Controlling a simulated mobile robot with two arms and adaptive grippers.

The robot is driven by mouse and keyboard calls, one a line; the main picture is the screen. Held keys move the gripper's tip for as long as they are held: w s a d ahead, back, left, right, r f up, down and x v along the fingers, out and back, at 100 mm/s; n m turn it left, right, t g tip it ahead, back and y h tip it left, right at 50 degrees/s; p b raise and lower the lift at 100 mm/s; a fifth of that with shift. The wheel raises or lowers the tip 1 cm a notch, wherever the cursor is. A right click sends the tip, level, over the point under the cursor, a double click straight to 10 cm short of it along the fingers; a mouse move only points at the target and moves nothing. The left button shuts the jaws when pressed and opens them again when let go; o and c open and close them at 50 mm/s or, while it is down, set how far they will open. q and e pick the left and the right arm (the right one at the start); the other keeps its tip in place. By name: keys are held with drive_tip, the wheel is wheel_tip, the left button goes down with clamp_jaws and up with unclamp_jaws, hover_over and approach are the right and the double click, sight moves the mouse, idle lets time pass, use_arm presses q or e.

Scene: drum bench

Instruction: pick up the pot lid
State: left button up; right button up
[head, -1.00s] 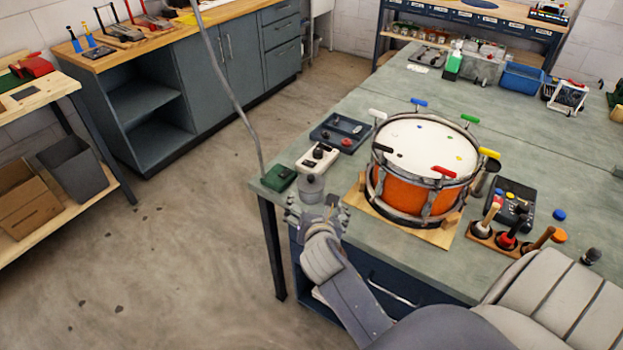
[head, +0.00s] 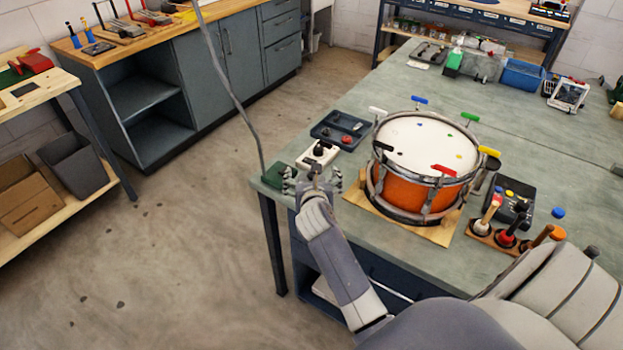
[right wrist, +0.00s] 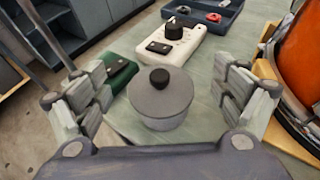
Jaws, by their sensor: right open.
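The grey pot lid (right wrist: 152,97) with its black knob (right wrist: 160,78) sits on a small grey pot (right wrist: 162,123) at the near left corner of the bench. My right gripper (right wrist: 162,76) is open, with one finger to each side of the lid and visible gaps on both sides. In the head view my right gripper (head: 313,180) covers the pot and lid almost wholly. Nothing is held. My left gripper is not in view.
Behind the pot are a white box with a black knob (head: 317,155) and a dark tray (head: 341,130). A green box (right wrist: 117,76) lies to the left. An orange drum (head: 411,188) on a wooden base stands to the right.

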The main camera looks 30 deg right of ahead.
drive_tip(key=shift+x, duration=1.35)
drive_tip(key=shift+c, duration=0.2)
drive_tip(key=c, duration=1)
drive_tip(key=shift+r, duration=0.1)
